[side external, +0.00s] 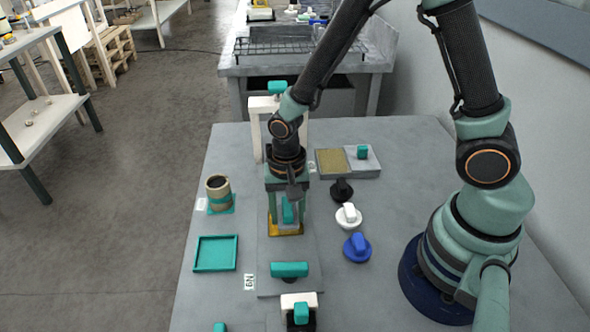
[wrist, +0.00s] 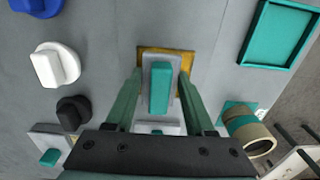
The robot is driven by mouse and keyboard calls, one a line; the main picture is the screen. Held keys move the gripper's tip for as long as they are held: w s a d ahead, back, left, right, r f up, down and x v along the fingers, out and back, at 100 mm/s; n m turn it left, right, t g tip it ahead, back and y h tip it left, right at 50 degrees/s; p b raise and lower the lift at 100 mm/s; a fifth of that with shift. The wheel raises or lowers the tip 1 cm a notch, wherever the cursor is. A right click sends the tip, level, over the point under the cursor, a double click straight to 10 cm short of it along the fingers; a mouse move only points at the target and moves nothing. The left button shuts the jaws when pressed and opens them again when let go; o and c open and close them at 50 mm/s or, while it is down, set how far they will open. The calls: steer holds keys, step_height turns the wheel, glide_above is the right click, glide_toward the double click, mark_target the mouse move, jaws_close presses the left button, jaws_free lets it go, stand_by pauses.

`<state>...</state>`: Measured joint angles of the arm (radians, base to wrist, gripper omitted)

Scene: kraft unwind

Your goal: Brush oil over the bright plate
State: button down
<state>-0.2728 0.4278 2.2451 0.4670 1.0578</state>
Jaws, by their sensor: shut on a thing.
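My gripper (side external: 287,212) points down over the middle of the table and also shows in the wrist view (wrist: 160,95). It is shut on a grey block with a teal grip (wrist: 159,88), which sits between the two green fingers. The block also shows in the side view (side external: 289,212). Under the block is a gold-yellow square (side external: 286,230), whose edges stick out around it in the wrist view (wrist: 186,60). Whether the block touches the square is unclear. A flat grey plate (side external: 290,252) lies below. I cannot single out a brush or oil by name.
An empty teal tray (side external: 215,238) and a tan cup (side external: 218,188) stand left. Black (side external: 341,190), white (side external: 348,216) and blue (side external: 357,247) knobs stand right. A teal bar (side external: 289,269) lies in front; a white frame (side external: 265,120) rises behind.

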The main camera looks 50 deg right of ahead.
mark_target(284, 199)
steer(key=shift+w+d, duration=0.5)
steer(key=shift+d, duration=0.05)
steer(key=shift+w+d, duration=0.8)
steer(key=shift+d, duration=0.05)
steer(key=shift+w+a, duration=0.35)
steer(key=shift+a, duration=0.3)
steer(key=shift+s+a, duration=0.85)
steer(key=shift+s+a, duration=0.1)
steer(key=shift+s+a, duration=1.55)
steer(key=shift+s, duration=0.25)
steer(key=shift+w+d, duration=0.15)
steer(key=shift+w, duration=0.2)
